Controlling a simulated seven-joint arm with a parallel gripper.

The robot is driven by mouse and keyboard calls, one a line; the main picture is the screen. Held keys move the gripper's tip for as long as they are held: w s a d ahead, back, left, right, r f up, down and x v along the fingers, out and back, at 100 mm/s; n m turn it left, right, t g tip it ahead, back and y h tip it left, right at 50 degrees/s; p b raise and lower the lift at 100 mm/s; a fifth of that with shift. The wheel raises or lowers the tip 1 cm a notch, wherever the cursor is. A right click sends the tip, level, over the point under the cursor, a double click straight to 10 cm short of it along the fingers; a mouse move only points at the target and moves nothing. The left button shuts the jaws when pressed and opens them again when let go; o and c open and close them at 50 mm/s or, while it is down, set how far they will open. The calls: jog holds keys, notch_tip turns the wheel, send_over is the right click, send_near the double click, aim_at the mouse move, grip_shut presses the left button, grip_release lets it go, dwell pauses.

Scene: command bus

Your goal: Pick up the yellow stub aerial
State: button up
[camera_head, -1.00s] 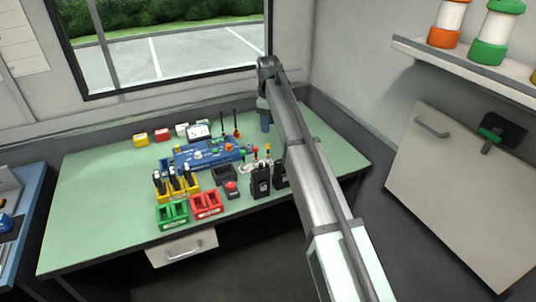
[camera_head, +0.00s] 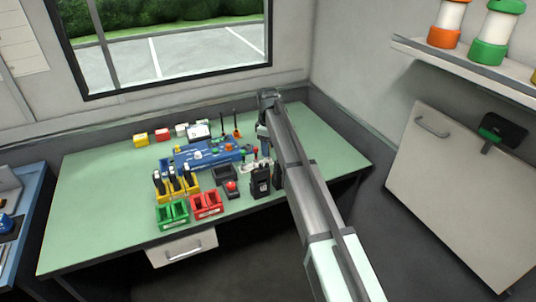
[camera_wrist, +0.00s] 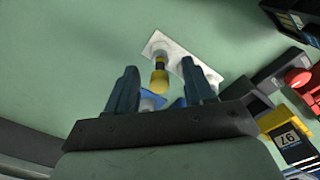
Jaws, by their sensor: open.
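The yellow stub aerial (camera_wrist: 159,80) shows in the wrist view, with a yellow tip and a dark band below it. It appears to stand at the white rack plate (camera_wrist: 205,72). My gripper (camera_wrist: 160,68) is open, its two blue fingers on either side of the aerial in the picture. No contact shows, and the height gap is hard to judge. In the head view my gripper (camera_head: 263,142) is at the right end of the blue unit, by the rack, and I cannot make out the yellow aerial there.
Black radios (camera_head: 261,181) stand just in front of the rack. The green table's left side (camera_head: 100,200) is clear.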

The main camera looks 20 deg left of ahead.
jog(key=shift+f, duration=1.4)
grip_shut()
